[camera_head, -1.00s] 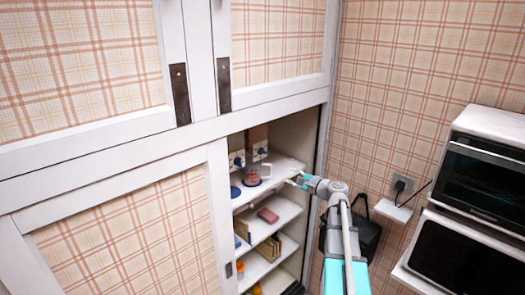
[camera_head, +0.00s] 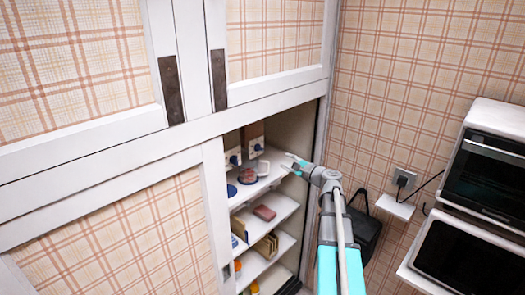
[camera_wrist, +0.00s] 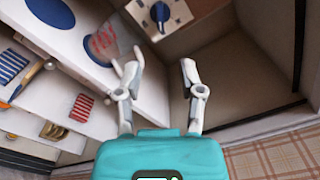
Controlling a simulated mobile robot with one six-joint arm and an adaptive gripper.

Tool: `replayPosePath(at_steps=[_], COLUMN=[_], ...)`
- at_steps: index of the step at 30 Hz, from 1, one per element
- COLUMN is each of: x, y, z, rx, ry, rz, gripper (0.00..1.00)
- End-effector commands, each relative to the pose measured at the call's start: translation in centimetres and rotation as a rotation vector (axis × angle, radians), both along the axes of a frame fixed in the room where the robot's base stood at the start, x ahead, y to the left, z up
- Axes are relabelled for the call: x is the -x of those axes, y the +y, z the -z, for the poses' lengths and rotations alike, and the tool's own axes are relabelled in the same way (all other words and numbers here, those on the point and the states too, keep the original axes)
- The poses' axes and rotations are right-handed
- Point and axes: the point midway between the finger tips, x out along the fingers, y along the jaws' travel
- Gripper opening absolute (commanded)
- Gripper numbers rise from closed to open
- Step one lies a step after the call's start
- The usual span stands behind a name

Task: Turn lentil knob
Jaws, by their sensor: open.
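Two white dispensers with blue knobs are mounted at the back of the open cabinet's top shelf. The left knob (camera_head: 234,160) and right knob (camera_head: 258,147) are small in the head view; I cannot tell which is the lentil one. One blue knob (camera_wrist: 160,12) on its white plate shows at the top of the wrist view. My gripper (camera_head: 291,163) is at the cabinet's right side, to the right of the dispensers. In the wrist view my gripper (camera_wrist: 160,76) is open, with nothing between its fingers, and apart from the knob.
A red-patterned glass container (camera_wrist: 103,42) and blue discs (camera_wrist: 52,12) are on the top shelf (camera_head: 265,181), left of my gripper. Lower shelves hold boxes and a red item (camera_head: 264,212). A dark bag (camera_head: 365,236) hangs at the right; ovens (camera_head: 487,165) stand farther right.

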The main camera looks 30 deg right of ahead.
Motion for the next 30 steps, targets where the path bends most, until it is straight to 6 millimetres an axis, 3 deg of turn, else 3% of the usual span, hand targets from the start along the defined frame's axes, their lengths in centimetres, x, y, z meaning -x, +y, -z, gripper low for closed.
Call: replayPosePath(at_steps=[11, 30], x=[-2.9, -11.5], y=[0.9, 3.9], z=[0.0, 0.0], rx=[0.0, 0.0], ry=[0.0, 0.0], rz=[0.0, 0.001], gripper=[0.5, 0.5])
